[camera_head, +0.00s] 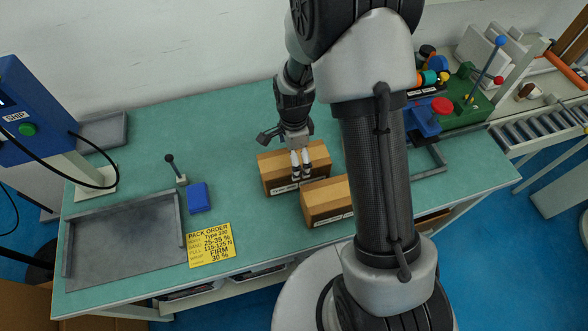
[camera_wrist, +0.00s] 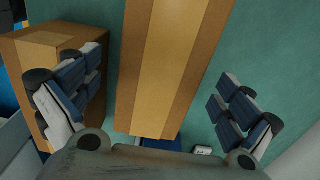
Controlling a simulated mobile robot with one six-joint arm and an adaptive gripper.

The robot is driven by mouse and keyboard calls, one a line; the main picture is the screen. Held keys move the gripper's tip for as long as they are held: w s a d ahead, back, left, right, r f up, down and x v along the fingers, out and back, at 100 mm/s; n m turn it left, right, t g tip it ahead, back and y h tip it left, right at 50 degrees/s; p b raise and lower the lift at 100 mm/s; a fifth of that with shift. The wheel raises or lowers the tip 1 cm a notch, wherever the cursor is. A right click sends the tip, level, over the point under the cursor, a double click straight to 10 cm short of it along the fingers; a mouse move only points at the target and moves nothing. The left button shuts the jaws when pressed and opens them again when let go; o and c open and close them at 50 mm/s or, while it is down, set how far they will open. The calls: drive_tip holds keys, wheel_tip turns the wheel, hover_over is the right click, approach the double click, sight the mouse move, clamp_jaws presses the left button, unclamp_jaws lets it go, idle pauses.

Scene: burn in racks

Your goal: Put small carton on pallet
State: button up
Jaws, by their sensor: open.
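Two brown cartons with tan tape stand side by side on the green bench. The back carton (camera_head: 278,181) is under my gripper (camera_head: 301,166); the front carton (camera_head: 325,205) is partly hidden by my arm. I cannot tell for sure which is the small one. My gripper is open and points down. In the wrist view a carton (camera_wrist: 170,60) lies between the spread fingers, with gaps on both sides. The other carton (camera_wrist: 32,45) is at the left, behind the left finger. A grey, low-rimmed tray (camera_head: 125,240), perhaps the pallet, lies empty at the bench's front left.
A blue block (camera_head: 199,197), a small lever (camera_head: 175,168) and a yellow pack order card (camera_head: 211,244) lie between tray and cartons. A blue machine (camera_head: 40,115) stands at left. Coloured fixtures (camera_head: 470,100) and a roller conveyor (camera_head: 540,122) are at right.

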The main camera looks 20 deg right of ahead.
wheel_tip(320, 180, down, 3)
drive_tip(key=shift+b, duration=0.35)
drive_tip(key=shift+r, duration=0.1)
drive_tip(key=shift+w+r, duration=0.1)
drive_tip(key=c, duration=2)
